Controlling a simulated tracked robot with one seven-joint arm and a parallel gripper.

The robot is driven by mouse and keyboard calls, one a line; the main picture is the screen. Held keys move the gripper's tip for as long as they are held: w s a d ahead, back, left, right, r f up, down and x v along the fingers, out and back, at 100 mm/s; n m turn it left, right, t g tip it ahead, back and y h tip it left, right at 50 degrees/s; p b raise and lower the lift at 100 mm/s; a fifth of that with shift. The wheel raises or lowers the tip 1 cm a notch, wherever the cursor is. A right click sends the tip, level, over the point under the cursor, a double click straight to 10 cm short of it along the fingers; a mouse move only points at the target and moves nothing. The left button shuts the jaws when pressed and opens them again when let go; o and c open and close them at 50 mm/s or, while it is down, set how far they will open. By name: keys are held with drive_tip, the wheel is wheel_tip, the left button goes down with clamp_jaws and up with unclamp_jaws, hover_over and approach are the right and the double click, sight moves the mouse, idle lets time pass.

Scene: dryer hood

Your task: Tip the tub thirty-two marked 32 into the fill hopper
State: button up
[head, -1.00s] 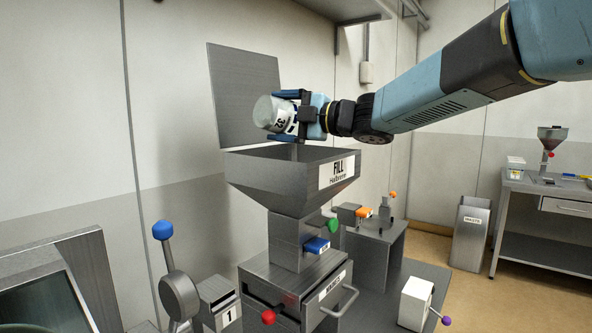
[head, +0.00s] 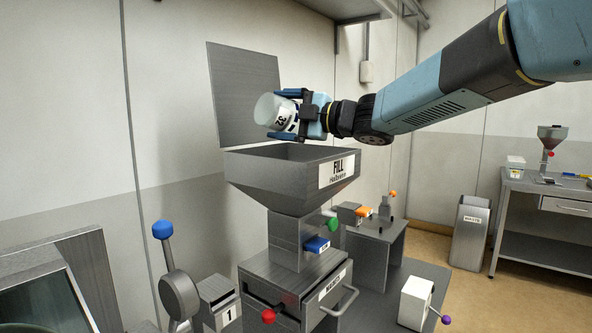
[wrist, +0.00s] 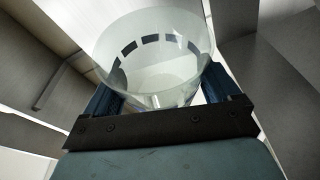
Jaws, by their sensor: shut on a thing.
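The tub thirty-two (head: 277,112) is pale and translucent, with a white label reading 32. My gripper (head: 303,112) is shut on its sides and holds it tipped far over, high above the fill hopper (head: 262,174). The hopper is a wide grey funnel with a FILL label and an open top. In the wrist view the tub (wrist: 155,55) sits between the blue fingers of my gripper (wrist: 165,105), and its clear wall has a row of dark marks. I see no contents in the tub and no falling stream. The hopper's inside is mostly hidden.
A raised grey panel (head: 243,95) stands behind the hopper. Below are a green knob (head: 333,224), a blue tab (head: 317,244), a drawer with a handle and a blue-topped lever (head: 163,230). A waste bin (head: 470,232) and a side table (head: 545,187) stand at the right.

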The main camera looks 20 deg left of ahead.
drive_tip(key=n, duration=0.1)
drive_tip(key=s+a+f+n+h, duration=0.1)
drive_tip(key=n, duration=0.1)
drive_tip(key=shift+s, duration=0.3)
drive_tip(key=shift+r+n+h, duration=0.1)
drive_tip(key=shift+n+h, duration=0.2)
drive_tip(key=shift+n, duration=0.2)
drive_tip(key=shift+a, duration=0.1)
